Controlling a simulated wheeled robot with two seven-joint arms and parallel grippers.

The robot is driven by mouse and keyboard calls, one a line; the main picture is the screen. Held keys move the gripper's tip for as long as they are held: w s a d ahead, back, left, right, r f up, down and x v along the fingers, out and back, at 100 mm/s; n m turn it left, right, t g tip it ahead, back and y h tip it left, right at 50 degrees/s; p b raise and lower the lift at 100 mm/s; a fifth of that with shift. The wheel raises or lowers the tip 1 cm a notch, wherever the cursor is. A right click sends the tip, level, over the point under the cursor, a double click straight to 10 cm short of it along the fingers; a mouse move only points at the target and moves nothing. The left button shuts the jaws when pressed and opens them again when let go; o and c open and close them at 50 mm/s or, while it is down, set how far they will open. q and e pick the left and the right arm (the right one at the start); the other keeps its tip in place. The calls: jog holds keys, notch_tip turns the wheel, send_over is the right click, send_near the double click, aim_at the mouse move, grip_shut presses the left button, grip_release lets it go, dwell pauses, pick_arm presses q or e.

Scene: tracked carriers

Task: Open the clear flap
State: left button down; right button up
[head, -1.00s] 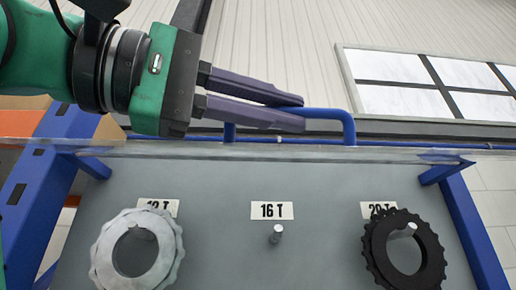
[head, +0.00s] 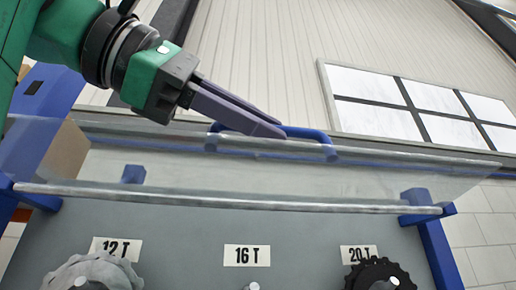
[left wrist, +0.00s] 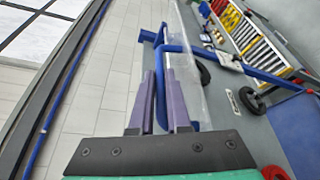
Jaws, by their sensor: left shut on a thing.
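The clear flap (head: 330,178) is a wide see-through panel across the head view, above the grey board. A metal rod runs along its lower edge in the picture, between blue brackets at both ends. Its blue handle (head: 309,133) is on the upper edge in the picture. My left gripper (head: 280,131) comes in from the upper left and is shut on the handle. In the left wrist view the purple fingers (left wrist: 159,78) are around the blue handle, and the flap (left wrist: 190,75) shows as a clear strip beside them. My right gripper is not in view.
The grey board (head: 190,230) carries labels 12 T, 16 T and 20 T. A pale sprocket (head: 90,270) is below 12 T and a black sprocket (head: 378,272) below 20 T; the 16 T peg (head: 252,286) is bare. A blue frame post (head: 438,245) stands at the right.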

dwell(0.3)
pick_arm(q)
jog(key=c, duration=0.9)
grip_release()
jog(key=shift+d, duration=0.15)
jog(key=v, duration=1.4)
jog(key=shift+b, duration=0.3)
jog(key=shift+s+a, duration=0.1)
jog(key=shift+a, duration=0.2)
